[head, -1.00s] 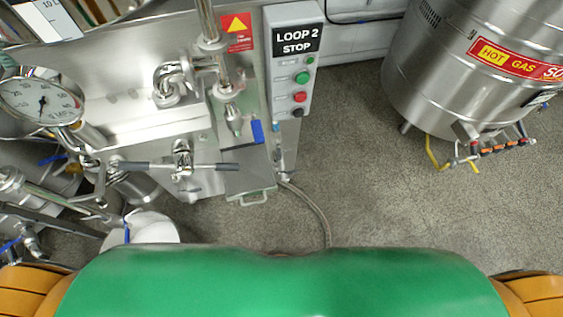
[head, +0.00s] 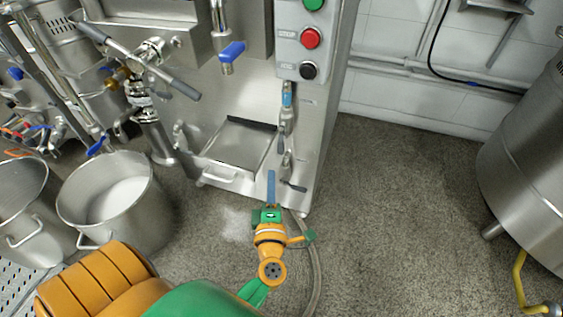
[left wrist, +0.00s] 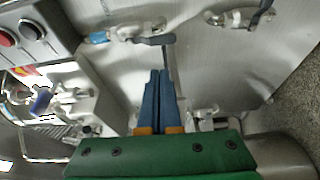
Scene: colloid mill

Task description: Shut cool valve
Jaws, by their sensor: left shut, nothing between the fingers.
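Small metal valves sit low on the right side of the steel cabinet, below the button box. The upper valve (head: 287,122) has a blue fitting above it; the lower valve (head: 287,163) has a dark grey lever (head: 294,186). No label on either is readable, so I cannot tell which is the cool valve. My left gripper (head: 271,174) has its blue fingers together and empty, close in front of the cabinet. In the left wrist view its fingertips (left wrist: 159,73) are beside a grey lever (left wrist: 157,40); contact is unclear. The right gripper is out of view.
The button box (head: 311,40) is above the valves. A hose (head: 317,262) runs along the floor below. A steel pot (head: 112,205) stands left, and a large steel tank (head: 530,160) stands right. Open floor (head: 410,200) lies between cabinet and tank.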

